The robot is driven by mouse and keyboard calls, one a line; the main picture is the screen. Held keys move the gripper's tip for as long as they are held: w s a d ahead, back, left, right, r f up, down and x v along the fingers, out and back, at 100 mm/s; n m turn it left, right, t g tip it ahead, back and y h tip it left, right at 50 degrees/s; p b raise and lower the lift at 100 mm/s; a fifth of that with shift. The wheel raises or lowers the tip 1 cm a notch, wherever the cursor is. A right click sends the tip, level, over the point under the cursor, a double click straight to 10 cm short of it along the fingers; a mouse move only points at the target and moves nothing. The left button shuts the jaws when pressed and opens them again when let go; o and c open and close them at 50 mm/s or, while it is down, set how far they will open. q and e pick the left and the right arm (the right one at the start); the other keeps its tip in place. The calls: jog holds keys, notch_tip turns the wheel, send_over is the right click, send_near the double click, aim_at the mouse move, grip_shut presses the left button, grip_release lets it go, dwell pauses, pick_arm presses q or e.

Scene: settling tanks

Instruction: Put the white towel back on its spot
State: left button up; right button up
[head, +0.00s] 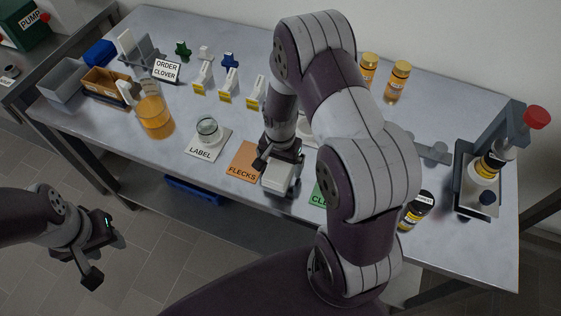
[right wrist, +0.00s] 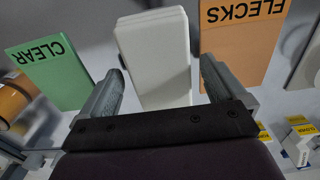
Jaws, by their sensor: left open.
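The white towel (head: 281,181), a folded block, lies on the bench near its front edge, between the orange FLECKS card (head: 243,161) and the green CLEAR card (head: 318,196). My right gripper (head: 279,160) is right over it and hides part of it. In the right wrist view the towel (right wrist: 155,60) shows between the two spread fingers of my right gripper (right wrist: 161,66), with a gap on each side. My left gripper (head: 97,252) is open and empty, in front of the bench at lower left. I cannot make out a marked spot for the towel.
A LABEL card (head: 207,146) bears a glass dish. A beaker of amber liquid (head: 154,116) stands left of it. Yellow-tagged white pieces (head: 228,84) stand behind. A dark-capped jar (head: 416,211) and a stand with a bottle (head: 480,180) are at right. My right arm hides the bench middle.

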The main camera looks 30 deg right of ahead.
aim_at(280, 165)
jog(key=shift+r, duration=0.1)
notch_tip(280, 165, up, 12)
jog(key=s+a+r+n+t, duration=0.1)
jog(key=s+a+r+n, duration=0.1)
jog(key=s+a+n, duration=0.3)
jog(key=s+n, duration=0.3)
jog(key=n, duration=0.2)
jog(key=shift+s+a+r+b, duration=0.2)
jog(key=shift+s+b, duration=0.1)
jog(key=shift+s, duration=0.1)
